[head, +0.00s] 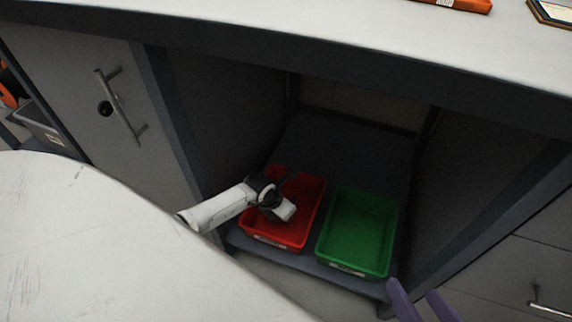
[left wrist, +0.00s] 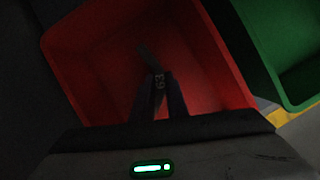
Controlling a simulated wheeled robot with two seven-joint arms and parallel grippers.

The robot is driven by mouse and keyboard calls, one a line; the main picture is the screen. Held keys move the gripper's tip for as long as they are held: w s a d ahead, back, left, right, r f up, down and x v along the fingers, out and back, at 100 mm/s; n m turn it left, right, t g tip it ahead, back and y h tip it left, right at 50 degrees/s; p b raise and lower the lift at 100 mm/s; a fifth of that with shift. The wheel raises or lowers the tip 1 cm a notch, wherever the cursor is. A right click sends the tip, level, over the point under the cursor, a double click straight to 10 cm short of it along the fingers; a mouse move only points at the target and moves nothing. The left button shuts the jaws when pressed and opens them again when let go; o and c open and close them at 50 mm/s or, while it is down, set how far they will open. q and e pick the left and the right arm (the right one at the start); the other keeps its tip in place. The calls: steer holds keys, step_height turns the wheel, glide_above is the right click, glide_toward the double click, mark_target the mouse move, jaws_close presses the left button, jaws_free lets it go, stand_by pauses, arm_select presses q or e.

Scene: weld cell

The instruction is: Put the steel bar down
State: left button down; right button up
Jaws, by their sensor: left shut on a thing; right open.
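The steel bar (left wrist: 149,60) is a thin dark strip in the left wrist view. Its near end is between the purple fingers of my left gripper (left wrist: 158,98), which is shut on it. The bar points into the red bin (left wrist: 85,50), over its floor; I cannot tell whether it touches the floor. In the head view my left arm reaches over the red bin (head: 313,215), and the fingers and bar are too dark to make out. My right gripper (head: 424,300) is open and empty at the bottom right of the head view, its purple fingers apart.
A green bin (head: 360,228) stands just right of the red bin on a dark shelf (head: 343,150) inside an open bench bay. The light worktop (head: 280,30) overhangs the bay. A closed cabinet door with a bar handle (head: 120,105) is on the left.

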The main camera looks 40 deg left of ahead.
arm_select(q)
steer(key=shift+w, duration=0.1)
steer(key=shift+f, duration=0.45)
steer(key=c, duration=1.7)
jaws_free()
steer(key=shift+f, duration=0.1)
steer(key=shift+c, duration=0.2)
arm_select(e)
steer(key=shift+r, duration=0.1)
arm_select(q)
steer(key=shift+r, duration=0.55)
steer(key=p+v, duration=0.6)
steer(key=v, duration=0.6)
steer(key=shift+p, duration=0.4)
arm_select(e)
steer(key=s+d+f+g+h, duration=0.1)
steer(key=d+f+h, duration=0.1)
steer(key=d+f, duration=0.1)
steer(key=shift+d+f+g+h, duration=0.3)
steer(key=shift+d+f+g, duration=0.1)
steer(key=shift+f, duration=0.45)
arm_select(q)
steer(key=shift+r, duration=0.1)
arm_select(e)
steer(key=shift+s, duration=0.1)
